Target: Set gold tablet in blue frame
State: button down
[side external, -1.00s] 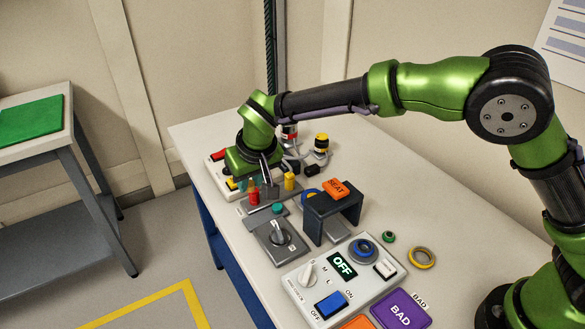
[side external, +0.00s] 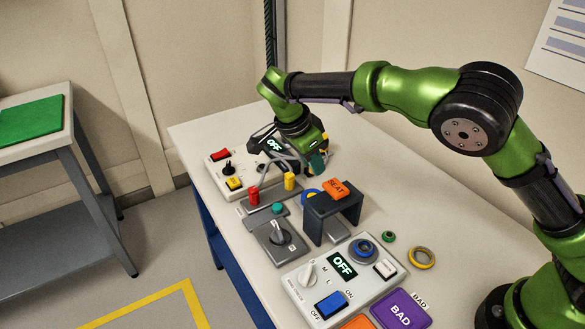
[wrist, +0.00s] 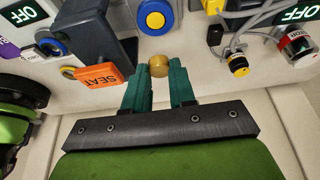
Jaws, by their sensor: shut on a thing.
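My gripper (wrist: 159,76) has teal fingers shut on a small round gold tablet (wrist: 159,66), seen at the fingertips in the wrist view. In the side view my gripper (side external: 318,165) is above the white table, behind the dark arch, and the tablet cannot be made out there. A blue ring with a yellow centre (wrist: 155,18) lies ahead of the fingertips in the wrist view; it is partly hidden behind the arch in the side view. Another blue ring (side external: 363,250) sits on the front panel. I cannot tell which ring is the blue frame.
The dark arch (side external: 318,218) with an orange SEAT tag (side external: 335,189) stands close to my gripper. Black connectors and cables (wrist: 238,63) lie to its right in the wrist view. A gold ring (side external: 422,258) and a green ring (side external: 389,237) lie on open table.

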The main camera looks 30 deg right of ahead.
jog(key=shift+f, duration=3.3)
jog(key=shift+f, duration=0.55)
jog(key=c, duration=0.8)
grip_release()
jog(key=shift+c, duration=0.2)
